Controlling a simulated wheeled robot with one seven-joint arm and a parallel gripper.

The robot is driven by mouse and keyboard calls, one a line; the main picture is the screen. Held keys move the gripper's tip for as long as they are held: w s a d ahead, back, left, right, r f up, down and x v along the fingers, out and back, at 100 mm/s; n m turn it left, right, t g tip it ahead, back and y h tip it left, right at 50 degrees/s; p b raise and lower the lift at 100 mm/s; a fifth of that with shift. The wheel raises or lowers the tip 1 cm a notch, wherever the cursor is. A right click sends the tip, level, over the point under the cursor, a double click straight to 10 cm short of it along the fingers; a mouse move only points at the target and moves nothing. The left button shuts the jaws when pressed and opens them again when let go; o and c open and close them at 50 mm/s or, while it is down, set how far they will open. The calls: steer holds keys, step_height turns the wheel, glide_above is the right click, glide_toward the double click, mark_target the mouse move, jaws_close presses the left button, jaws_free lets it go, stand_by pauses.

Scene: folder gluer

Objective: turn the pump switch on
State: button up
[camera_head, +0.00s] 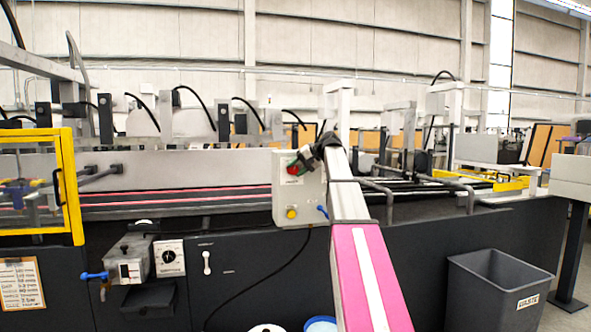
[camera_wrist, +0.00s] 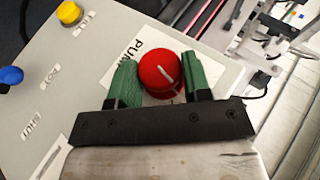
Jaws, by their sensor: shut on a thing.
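The pump switch is a round red knob (camera_wrist: 160,73) with a short white pointer line, next to a label reading PUM, the rest hidden. It sits on a pale grey control box (camera_head: 299,190), where it also shows as a small red spot (camera_head: 293,170) in the head view. My gripper (camera_wrist: 158,70) has green fingers, one on each side of the knob, and is shut on it. The pointer line slants down to the right in the wrist view. In the head view my arm and gripper hide part of the box's right side.
The box also carries a yellow button (camera_wrist: 69,14) and a blue knob (camera_wrist: 11,75). A grey waste bin (camera_head: 495,290) stands at lower right.

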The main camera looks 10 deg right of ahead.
steer(key=shift+d+f+m+t+y, duration=0.15)
steer(key=shift+m+y, duration=0.1)
steer(key=shift+y, duration=0.75)
steer(key=shift+f+m+t+y, duration=0.15)
steer(key=shift+m+y, duration=0.1)
steer(key=shift+y, duration=0.75)
steer(key=shift+r, duration=0.1)
steer(key=o, duration=0.9)
steer(key=shift+d, duration=0.1)
steer(key=v, duration=1)
steer(key=shift+d+r, duration=0.1)
steer(key=shift+d, duration=0.2)
